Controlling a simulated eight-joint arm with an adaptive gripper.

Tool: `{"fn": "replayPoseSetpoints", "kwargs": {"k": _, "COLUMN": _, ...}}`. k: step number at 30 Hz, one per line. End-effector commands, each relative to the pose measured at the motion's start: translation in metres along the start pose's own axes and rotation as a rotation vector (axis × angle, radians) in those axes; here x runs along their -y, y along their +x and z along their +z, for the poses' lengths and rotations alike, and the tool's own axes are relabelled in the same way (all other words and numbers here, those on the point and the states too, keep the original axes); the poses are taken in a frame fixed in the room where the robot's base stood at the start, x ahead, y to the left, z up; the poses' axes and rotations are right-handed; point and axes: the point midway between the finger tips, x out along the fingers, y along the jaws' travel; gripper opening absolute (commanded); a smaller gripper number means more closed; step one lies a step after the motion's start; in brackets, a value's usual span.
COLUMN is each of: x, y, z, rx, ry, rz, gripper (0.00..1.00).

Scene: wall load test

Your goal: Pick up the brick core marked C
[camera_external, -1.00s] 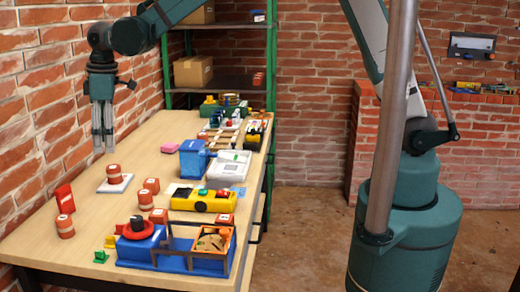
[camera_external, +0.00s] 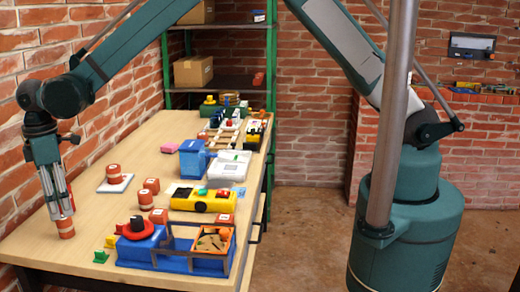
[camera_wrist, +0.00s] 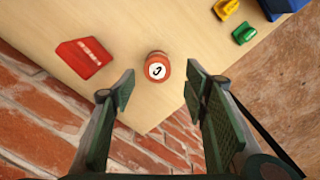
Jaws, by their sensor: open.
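The brick core (camera_external: 66,229) is a short orange-red cylinder with a pale band, upright near the table's left edge. In the wrist view the core (camera_wrist: 157,68) shows a white top disc with a dark mark like a turned C. My gripper (camera_external: 61,213) points down at the core, its fingertips close to the core's top. In the wrist view my gripper (camera_wrist: 161,88) is open, one finger on each side, and the core lies a little beyond the tips, between their lines. Nothing is between the fingers. I cannot tell the exact height gap.
A red box (camera_wrist: 84,58) lies left of the core. Other orange cores (camera_external: 151,186) stand farther back, one on a white plate (camera_external: 115,184). A green clip (camera_wrist: 243,33) and a yellow clip (camera_wrist: 226,9) lie right. A blue tray (camera_external: 185,262) stands at the front. The brick wall is close.

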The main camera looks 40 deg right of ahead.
Motion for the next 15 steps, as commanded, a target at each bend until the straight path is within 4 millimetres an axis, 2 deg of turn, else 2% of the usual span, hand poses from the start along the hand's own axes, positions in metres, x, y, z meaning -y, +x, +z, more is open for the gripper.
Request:
{"fn": "replayPoseSetpoints", "kwargs": {"k": 9, "x": 0.0, "y": 0.001, "z": 0.0, "rx": 0.0, "ry": 0.0, "rz": 0.0, "gripper": 0.45}}
{"fn": "replayPoseSetpoints", "kwargs": {"k": 15, "x": -0.001, "y": 0.013, "z": 0.0, "rx": 0.0, "ry": 0.001, "rz": 0.0, "gripper": 0.45}}
